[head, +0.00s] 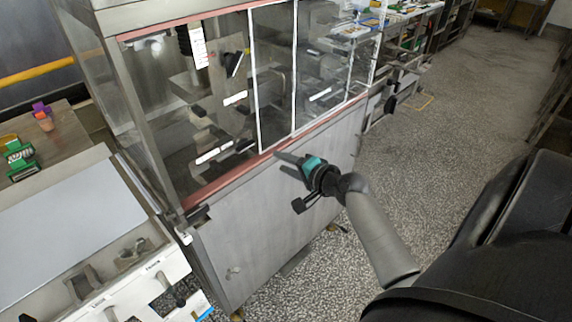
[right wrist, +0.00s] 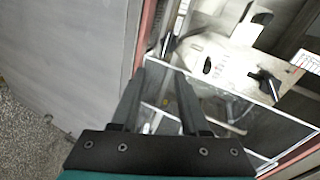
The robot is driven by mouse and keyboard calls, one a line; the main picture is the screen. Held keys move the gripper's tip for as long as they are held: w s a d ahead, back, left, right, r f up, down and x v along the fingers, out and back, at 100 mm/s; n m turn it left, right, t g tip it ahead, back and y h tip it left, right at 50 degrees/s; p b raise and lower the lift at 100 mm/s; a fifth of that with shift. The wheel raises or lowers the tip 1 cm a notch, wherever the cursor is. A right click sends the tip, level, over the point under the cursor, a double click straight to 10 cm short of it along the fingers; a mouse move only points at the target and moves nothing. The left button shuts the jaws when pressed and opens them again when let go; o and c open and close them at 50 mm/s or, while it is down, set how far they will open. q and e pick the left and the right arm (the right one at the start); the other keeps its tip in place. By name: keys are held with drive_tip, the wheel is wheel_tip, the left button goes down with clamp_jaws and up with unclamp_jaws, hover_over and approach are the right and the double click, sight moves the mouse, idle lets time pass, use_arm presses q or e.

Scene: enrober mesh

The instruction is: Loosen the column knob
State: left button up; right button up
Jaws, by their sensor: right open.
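The glass-fronted machine (head: 265,225) holds a column-like metal assembly with several black handles. One black lever (head: 234,63) sits high beside a vertical white label, and a small black knob (head: 198,110) sits lower. I cannot tell which is the column knob. In the right wrist view, black handles show at the right (right wrist: 268,86) and the top (right wrist: 263,18). My right gripper (head: 287,163) is open and empty in front of the machine's red lower rail, apart from the handles. Its two fingers (right wrist: 160,72) point at the window area. My left gripper is out of view.
Framed clear panels (head: 273,75) cover the middle and right of the machine's front; its left part looks less covered. A bench with a pale top (head: 55,225) stands at the left, with a green item (head: 19,158) behind. Speckled floor (head: 440,130) is clear at right.

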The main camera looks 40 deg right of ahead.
use_arm(q)
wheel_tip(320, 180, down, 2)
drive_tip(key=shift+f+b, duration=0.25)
drive_tip(key=shift+b, duration=0.85)
use_arm(e)
drive_tip(key=s+a+f+n+g, duration=0.1)
drive_tip(key=s+f, duration=0.1)
drive_tip(key=f, duration=0.6)
drive_tip(key=s+a+f+n+g, duration=0.1)
drive_tip(key=a+f+g, duration=0.1)
drive_tip(key=f, duration=0.5)
drive_tip(key=shift+s+f, duration=0.35)
drive_tip(key=shift+s, duration=0.05)
drive_tip(key=shift+r, duration=0.15)
